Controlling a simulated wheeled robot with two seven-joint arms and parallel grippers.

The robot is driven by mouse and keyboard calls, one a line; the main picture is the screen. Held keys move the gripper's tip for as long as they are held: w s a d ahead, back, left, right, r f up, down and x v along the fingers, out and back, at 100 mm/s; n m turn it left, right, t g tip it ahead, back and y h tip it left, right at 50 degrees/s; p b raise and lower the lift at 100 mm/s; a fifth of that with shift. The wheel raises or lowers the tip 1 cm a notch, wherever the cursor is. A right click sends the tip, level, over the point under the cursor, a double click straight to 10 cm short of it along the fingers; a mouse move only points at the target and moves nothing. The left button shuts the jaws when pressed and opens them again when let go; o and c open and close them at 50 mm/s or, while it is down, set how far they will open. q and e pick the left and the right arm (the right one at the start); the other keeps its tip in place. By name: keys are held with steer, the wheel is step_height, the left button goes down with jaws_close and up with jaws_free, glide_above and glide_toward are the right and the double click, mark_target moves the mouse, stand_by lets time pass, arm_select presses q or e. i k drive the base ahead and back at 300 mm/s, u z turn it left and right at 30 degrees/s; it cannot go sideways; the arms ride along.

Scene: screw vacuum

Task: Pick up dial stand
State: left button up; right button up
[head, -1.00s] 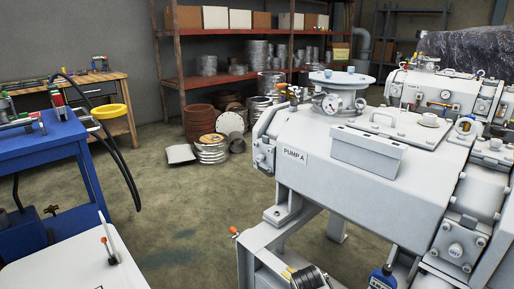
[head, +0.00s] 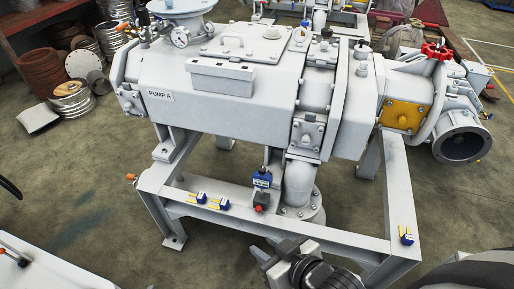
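A small blue device with a light display (head: 262,178) stands upright at the front of the frame under Pump A; I take it for the dial stand. Below it is a dark block with a red knob (head: 261,203). My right gripper (head: 271,247) is at the bottom centre, below and apart from this device. Its two fingertips look spread and nothing shows between them. My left gripper is not in view.
Pump A (head: 225,85) sits on a grey steel frame (head: 270,228). Blue and yellow items lie on the frame's rail at left (head: 212,201) and right (head: 406,236). A white surface (head: 45,272) is at the lower left. The floor (head: 120,215) left of the frame is clear.

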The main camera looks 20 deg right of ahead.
mark_target(264, 182)
steer(key=z, duration=0.8)
steer(key=k, duration=0.55)
steer(key=u, duration=0.5)
steer(key=i, duration=1.4)
steer(key=z, duration=0.5)
